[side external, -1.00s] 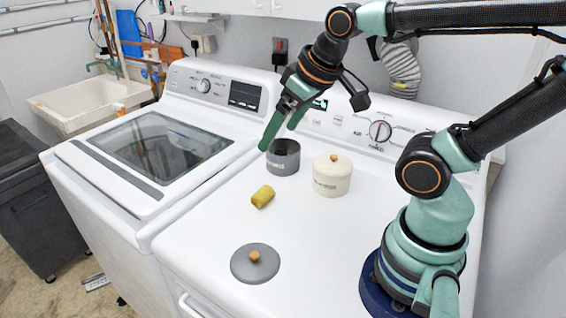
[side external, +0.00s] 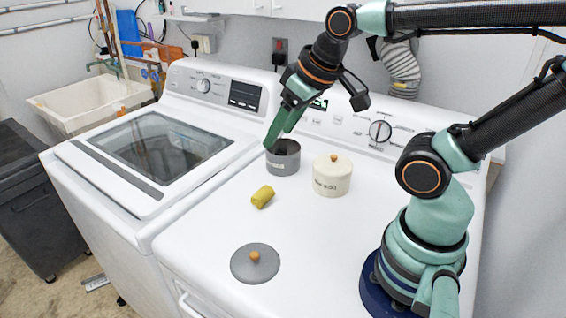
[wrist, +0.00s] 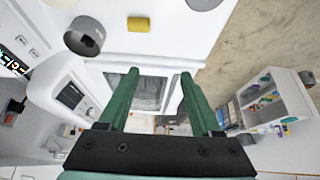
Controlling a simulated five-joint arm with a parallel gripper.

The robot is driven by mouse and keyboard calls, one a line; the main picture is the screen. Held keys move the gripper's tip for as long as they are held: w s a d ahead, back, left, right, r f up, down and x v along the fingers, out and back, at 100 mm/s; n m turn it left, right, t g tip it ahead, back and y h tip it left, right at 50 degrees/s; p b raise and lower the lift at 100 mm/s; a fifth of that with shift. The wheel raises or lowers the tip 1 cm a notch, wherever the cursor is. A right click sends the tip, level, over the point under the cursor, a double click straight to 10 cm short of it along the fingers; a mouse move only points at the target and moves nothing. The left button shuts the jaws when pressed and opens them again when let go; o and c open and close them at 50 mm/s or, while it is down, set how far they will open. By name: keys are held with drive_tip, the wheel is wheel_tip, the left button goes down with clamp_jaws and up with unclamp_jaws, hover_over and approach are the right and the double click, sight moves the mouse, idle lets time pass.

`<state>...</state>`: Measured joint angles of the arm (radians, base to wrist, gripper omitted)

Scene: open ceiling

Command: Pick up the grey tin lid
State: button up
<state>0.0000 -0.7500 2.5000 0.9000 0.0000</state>
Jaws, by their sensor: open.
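The grey tin lid (side external: 240,264) lies flat near the front edge of the white dryer top, its round wooden knob (side external: 254,256) facing up. A grey edge at the top of the wrist view (wrist: 204,4) looks like part of the lid, cut off by the frame. My gripper (side external: 275,142) is open and empty, well behind the lid, its fingertips overlapping the back left of the open grey tin (side external: 284,163) in the side view. In the wrist view, my gripper's green fingers (wrist: 158,80) stand apart with nothing between them.
A cream lidded tin (side external: 332,180) stands right of the grey tin. A yellow roll-shaped object (side external: 262,196) lies between the tins and the lid. The washer (side external: 110,190) adjoins on the left.

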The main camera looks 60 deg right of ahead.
idle(0.3)
drive_tip(key=n+g, duration=0.6)
drive_tip(key=n, duration=1.6)
approach(254, 254)
drive_tip(key=shift+s+f, duration=0.2)
drive_tip(key=shift+f, duration=4.05)
clamp_jaws()
